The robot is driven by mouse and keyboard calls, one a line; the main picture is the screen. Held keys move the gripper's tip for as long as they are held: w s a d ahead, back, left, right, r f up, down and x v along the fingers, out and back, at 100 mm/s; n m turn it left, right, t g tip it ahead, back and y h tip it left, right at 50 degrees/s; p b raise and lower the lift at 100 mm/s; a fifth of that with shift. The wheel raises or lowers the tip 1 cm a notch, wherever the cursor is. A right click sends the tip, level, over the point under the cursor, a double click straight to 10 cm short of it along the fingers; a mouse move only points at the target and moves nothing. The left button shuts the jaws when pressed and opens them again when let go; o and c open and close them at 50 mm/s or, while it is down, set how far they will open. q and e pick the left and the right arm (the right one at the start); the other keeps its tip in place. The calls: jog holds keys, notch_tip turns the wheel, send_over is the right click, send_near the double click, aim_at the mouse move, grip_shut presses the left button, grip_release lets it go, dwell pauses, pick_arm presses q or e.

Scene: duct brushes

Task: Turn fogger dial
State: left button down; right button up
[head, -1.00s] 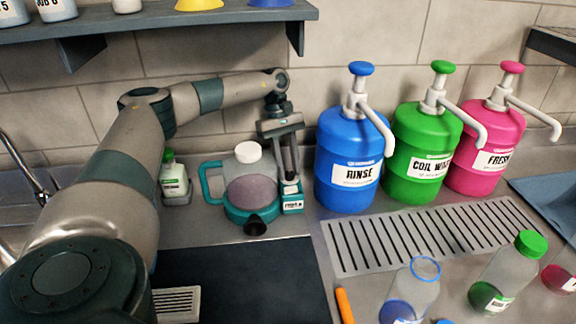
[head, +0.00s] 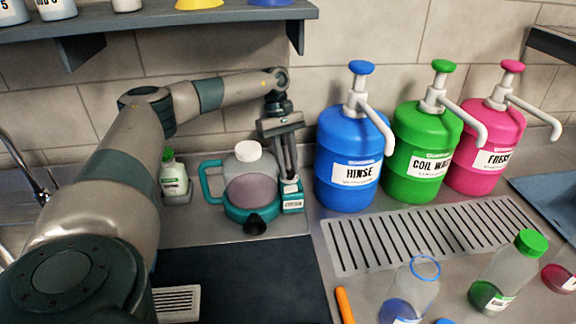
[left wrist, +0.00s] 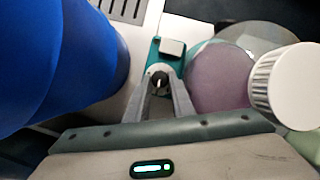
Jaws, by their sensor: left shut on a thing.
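The fogger (head: 250,190) stands against the back wall in the head view. It has a clear tank of purplish liquid, a white cap, a teal handle and base, and a dark nozzle at the front. Its small teal control box (head: 292,203) is at its right side. My left gripper (head: 288,178) reaches down over this box. The fingers hide part of the dial. My right gripper is in neither view.
The blue RINSE jug (head: 350,165) stands close to the right of my left gripper, with green (head: 422,150) and pink (head: 487,150) pump jugs beyond. A small white bottle (head: 173,178) is left of the fogger. A shelf (head: 190,22) hangs above.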

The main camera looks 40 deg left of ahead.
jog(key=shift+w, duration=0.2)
pick_arm(q)
jog(key=shift+r, duration=0.1)
jog(key=c, duration=1.8)
grip_release()
jog(key=shift+w+a+r+b, duration=0.15)
jog(key=shift+a+r+b, duration=0.15)
jog(key=shift+r, duration=0.25)
jog(key=b+v, duration=0.1)
jog(key=v, duration=0.5)
jog(key=shift+r, duration=0.15)
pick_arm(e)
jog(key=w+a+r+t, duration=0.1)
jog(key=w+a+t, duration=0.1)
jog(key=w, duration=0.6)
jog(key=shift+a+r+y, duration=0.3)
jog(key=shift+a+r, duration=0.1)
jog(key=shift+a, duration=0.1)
